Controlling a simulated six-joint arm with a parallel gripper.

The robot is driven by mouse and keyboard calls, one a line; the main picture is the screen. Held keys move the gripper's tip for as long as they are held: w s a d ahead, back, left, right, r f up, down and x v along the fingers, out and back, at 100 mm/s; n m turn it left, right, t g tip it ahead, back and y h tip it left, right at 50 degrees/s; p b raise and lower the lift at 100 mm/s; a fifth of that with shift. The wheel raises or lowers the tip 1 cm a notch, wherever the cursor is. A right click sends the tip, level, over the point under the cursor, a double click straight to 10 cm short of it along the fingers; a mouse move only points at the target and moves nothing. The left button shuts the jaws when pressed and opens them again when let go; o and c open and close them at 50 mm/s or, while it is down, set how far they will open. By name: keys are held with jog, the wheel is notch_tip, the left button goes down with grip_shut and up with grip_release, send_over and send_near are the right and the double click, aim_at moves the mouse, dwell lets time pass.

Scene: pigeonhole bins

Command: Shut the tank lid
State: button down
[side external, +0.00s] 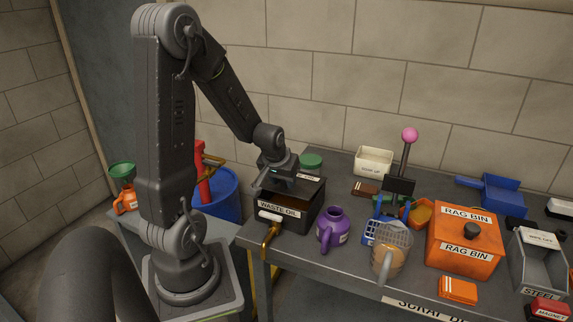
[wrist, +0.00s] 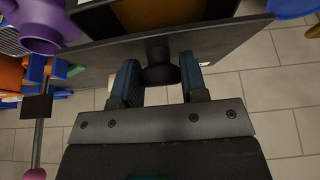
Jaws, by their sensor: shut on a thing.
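The tank is a black box labelled WASTE OIL (side external: 280,222), standing at the left end of the bench in the side view. Its dark lid (wrist: 225,35) is a flat plate seen nearly edge-on in the wrist view, with a round black knob (wrist: 160,72). The lid is tilted up, and a brown opening (wrist: 170,12) shows beyond it. My gripper (wrist: 159,84) has its two blue-padded fingers on either side of the knob, shut on it. In the side view my gripper (side external: 277,180) is over the tank and hides part of the lid.
An orange rag bin (side external: 466,238) and a lever with a pink ball (side external: 409,136) are beyond. A green-topped jar (side external: 311,164) stands behind the tank.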

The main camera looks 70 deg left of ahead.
aim_at(282, 189)
jog(key=shift+s+d+f, duration=0.15)
jog(key=shift+f, duration=0.4)
jog(key=shift+s+d+f, duration=0.15)
jog(key=shift+f, duration=0.4)
jog(key=shift+s+d+f, duration=0.15)
jog(key=shift+f, duration=0.4)
jog(key=c, duration=0.7)
grip_release()
jog(key=shift+r, duration=0.1)
jog(key=shift+o, duration=0.2)
jog(key=shift+w, duration=0.1)
jog(key=shift+r, duration=0.1)
jog(key=shift+r, duration=0.25)
jog(key=v, duration=1.3)
jog(key=s+d+r+m+t+h, duration=0.1)
jog(key=d+r+m, duration=0.2)
jog(key=d, duration=0.7)
jog(key=s+d+r+m+t+h, duration=0.1)
jog(key=d+r+m, duration=0.3)
jog(key=d, duration=0.6)
jog(key=shift+s+d+m+h, duration=0.3)
jog(key=shift+s+m+h, duration=0.4)
jog(key=shift+m, duration=0.3)
